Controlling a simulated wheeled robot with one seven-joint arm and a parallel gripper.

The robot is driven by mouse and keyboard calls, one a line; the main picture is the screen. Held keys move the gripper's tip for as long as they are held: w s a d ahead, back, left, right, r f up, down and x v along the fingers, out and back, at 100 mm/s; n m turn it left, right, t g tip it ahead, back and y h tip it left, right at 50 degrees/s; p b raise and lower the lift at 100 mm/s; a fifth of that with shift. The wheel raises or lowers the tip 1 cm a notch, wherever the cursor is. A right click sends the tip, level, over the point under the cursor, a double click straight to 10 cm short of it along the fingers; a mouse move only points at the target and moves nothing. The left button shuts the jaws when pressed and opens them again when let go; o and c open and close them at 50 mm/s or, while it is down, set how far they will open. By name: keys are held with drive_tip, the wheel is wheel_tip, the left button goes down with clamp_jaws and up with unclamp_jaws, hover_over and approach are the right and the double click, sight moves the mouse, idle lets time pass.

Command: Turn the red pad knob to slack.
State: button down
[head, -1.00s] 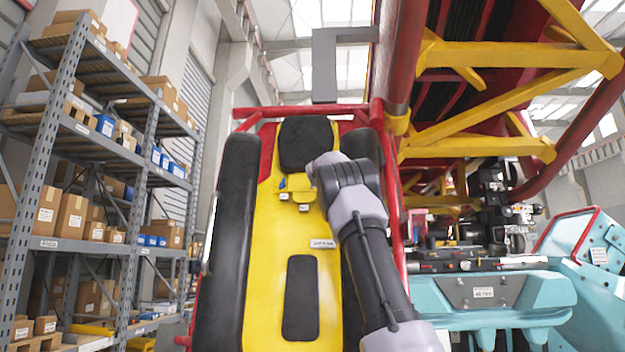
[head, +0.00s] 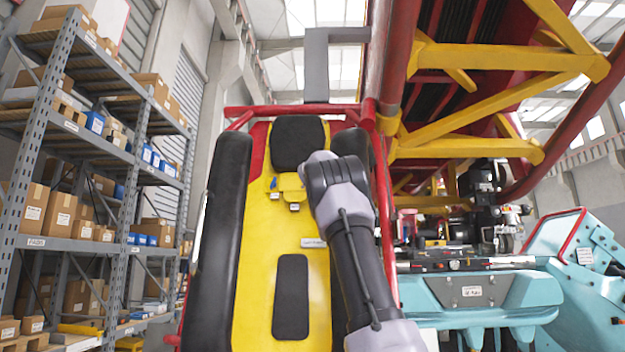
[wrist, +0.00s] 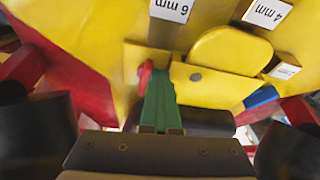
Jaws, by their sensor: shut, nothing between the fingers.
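The red pad knob (wrist: 146,76) shows in the wrist view, left of centre against a yellow block. My gripper (wrist: 161,76) shows there as green fingers, shut with nothing between them. The fingertips lie just right of the knob; whether they touch it I cannot tell. In the head view the yellow block (head: 290,184) sits below the black head pad (head: 298,143) of a yellow seat (head: 259,262). My wrist covers the block's right side there, hiding the knob and my fingers.
Black side bolsters (head: 224,245) flank the seat. A red frame (head: 386,222) and yellow trusses (head: 470,105) stand close on the right. Labels "6 mm" (wrist: 171,8) and "4 mm" (wrist: 267,11) are near my fingers. Shelving (head: 65,243) stands left, a turquoise car (head: 475,315) lower right.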

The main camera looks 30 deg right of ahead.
drive_tip(key=v, duration=1)
drive_tip(key=shift+s+a, duration=0.15)
drive_tip(key=shift+s, duration=0.05)
drive_tip(key=c, duration=1)
unclamp_jaws()
drive_tip(key=shift+s+f, duration=0.1)
drive_tip(key=shift+f, duration=0.05)
drive_tip(key=shift+o, duration=0.3)
drive_tip(key=shift+w+f, duration=0.2)
drive_tip(key=w+d+f+m+t+h, duration=0.3)
drive_tip(key=f+t+h, duration=0.1)
drive_tip(key=t+h, duration=0.2)
drive_tip(key=x, duration=1)
drive_tip(key=shift+w, duration=0.3)
